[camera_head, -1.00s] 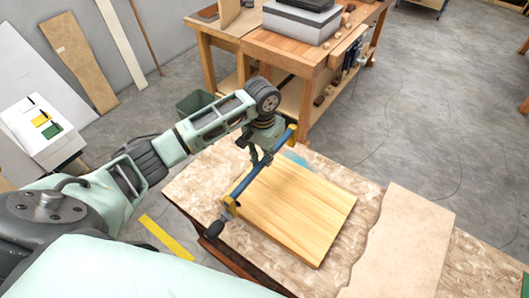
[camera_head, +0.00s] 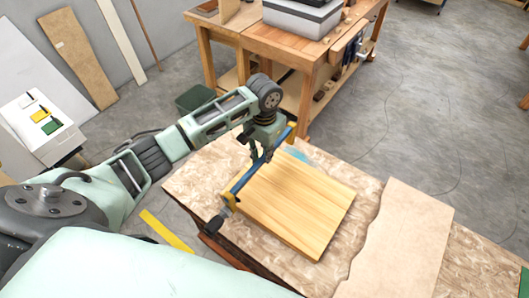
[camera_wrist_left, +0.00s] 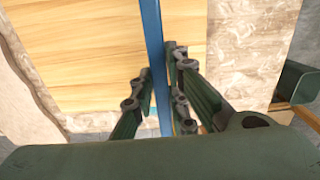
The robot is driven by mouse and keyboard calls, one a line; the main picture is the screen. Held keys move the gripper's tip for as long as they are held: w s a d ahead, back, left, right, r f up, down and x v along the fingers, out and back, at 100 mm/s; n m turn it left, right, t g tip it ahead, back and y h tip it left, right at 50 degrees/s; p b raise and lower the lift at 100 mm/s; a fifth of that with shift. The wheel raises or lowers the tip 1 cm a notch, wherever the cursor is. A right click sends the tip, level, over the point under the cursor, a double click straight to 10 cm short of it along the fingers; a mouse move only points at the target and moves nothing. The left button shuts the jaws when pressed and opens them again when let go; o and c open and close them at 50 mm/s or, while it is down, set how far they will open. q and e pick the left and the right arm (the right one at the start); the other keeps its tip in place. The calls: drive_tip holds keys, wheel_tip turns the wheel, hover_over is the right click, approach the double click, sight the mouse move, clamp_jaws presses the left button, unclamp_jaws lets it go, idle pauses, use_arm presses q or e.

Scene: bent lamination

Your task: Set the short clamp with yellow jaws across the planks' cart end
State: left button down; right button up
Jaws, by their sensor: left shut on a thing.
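The short clamp (camera_head: 258,167) has a blue bar, yellow jaws and a dark handle at its near end. My left gripper (camera_head: 260,157) is shut on its bar. In the left wrist view the fingers (camera_wrist_left: 160,92) stand on either side of the blue bar (camera_wrist_left: 153,30). The pale planks (camera_head: 296,205) lie side by side as a flat panel on the bench. The clamp runs along their left end, with one yellow jaw (camera_head: 231,200) near the front corner. I cannot tell whether the jaws touch the wood. My right gripper is not in view.
The planks rest on a mottled bench top (camera_head: 205,172). A wavy-edged board (camera_head: 405,235) lies to their right. A white cart (camera_head: 42,125) with small coloured items stands at the left. A wooden workbench (camera_head: 290,45) and a dark green bin (camera_head: 195,98) are behind.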

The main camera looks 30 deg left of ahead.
use_arm(q)
drive_tip(key=shift+f, duration=0.1)
drive_tip(key=shift+f+b, duration=0.45)
drive_tip(key=shift+f, duration=0.85)
drive_tip(key=shift+f+b, duration=0.3)
drive_tip(key=shift+f, duration=0.85)
drive_tip(key=shift+f+b, duration=0.55)
drive_tip(key=shift+f, duration=1.3)
drive_tip(key=c, duration=1.6)
unclamp_jaws()
drive_tip(key=shift+c, duration=0.2)
drive_tip(key=shift+s, duration=0.1)
